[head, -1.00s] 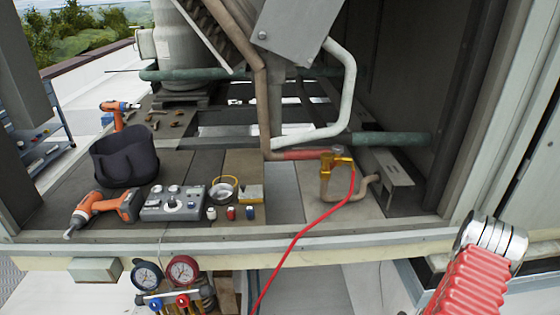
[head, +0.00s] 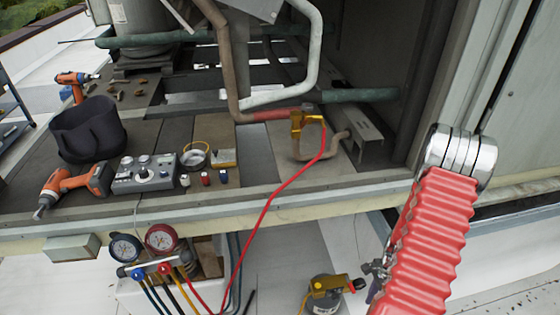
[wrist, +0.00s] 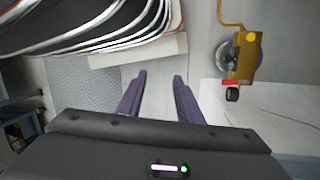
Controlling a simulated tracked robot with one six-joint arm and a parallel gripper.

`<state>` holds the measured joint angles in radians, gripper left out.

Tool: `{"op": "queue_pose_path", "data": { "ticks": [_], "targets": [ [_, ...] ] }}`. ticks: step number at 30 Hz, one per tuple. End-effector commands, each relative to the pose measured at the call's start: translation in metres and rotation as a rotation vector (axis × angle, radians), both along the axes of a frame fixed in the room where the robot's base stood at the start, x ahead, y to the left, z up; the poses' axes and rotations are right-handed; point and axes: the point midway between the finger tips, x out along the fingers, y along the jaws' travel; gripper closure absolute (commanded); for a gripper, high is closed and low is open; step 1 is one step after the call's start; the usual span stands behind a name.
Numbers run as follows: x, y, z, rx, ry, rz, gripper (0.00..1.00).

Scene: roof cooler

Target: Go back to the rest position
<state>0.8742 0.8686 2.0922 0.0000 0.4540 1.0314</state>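My gripper (wrist: 159,77) shows in the wrist view with its two purple fingers apart and nothing between them. Below the fingers are pale floor and a grey textured patch. In the head view my arm, with its red ribbed sleeve, reaches down at the right, in front of the cooler's opening. The gripper's fingers cannot be made out clearly there. A yellow device with a round grey body (wrist: 245,60) lies to the right of the fingers in the wrist view, apart from them. It also seems to show low in the head view (head: 325,290).
A gauge manifold (head: 148,250) with coloured hoses hangs below the ledge. A red hose (head: 272,200) runs up to a yellow valve (head: 308,120) on the pipe.

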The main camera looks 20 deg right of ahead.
Motion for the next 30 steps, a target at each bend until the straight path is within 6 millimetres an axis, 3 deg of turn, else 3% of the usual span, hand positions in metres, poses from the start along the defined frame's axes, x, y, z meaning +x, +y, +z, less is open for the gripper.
{"op": "queue_pose_path", "data": {
  "ticks": [12,30],
  "targets": [
    [0.034,0.029,0.103,0.037,-0.094,0.477,0.67],
    [0.062,0.092,0.231,0.02,-0.209,1.041,0.67]
  ]
}}
